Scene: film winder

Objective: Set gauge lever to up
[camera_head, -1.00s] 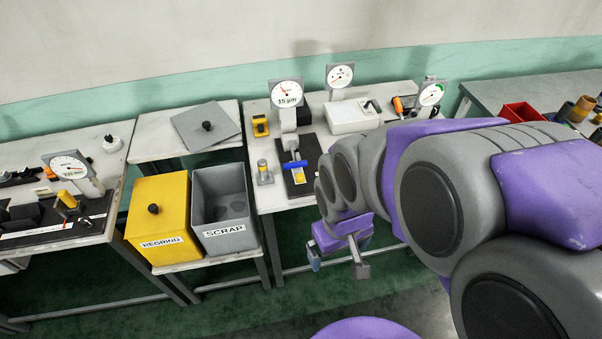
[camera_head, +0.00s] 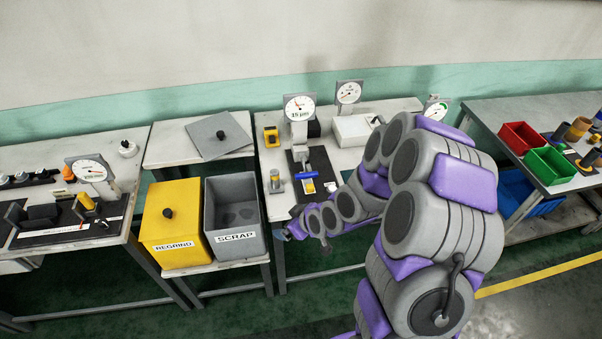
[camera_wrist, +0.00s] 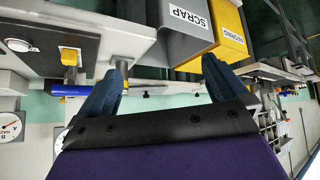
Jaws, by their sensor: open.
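The dial gauge (camera_head: 299,108) marked "15 µm" stands on a black base on the middle table. Its lever has a blue bar handle (camera_head: 307,176), low in front of the gauge column, with a yellow piece (camera_head: 310,186) just below it. In the wrist view the blue handle (camera_wrist: 70,90) shows at the left, outside the fingers. My gripper (camera_head: 306,240) is at the table's front edge, nearer me than the handle and apart from it. In the wrist view its fingers (camera_wrist: 166,66) are spread with nothing between them. My arm covers the table's right part.
The grey SCRAP bin (camera_head: 233,228) and yellow REGRIND bin (camera_head: 172,230) stand left of the gripper. A small metal post (camera_head: 276,182) and a yellow block (camera_head: 271,136) are left of the gauge. A white box (camera_head: 350,130) stands behind right. Red and green trays (camera_head: 549,163) are far right.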

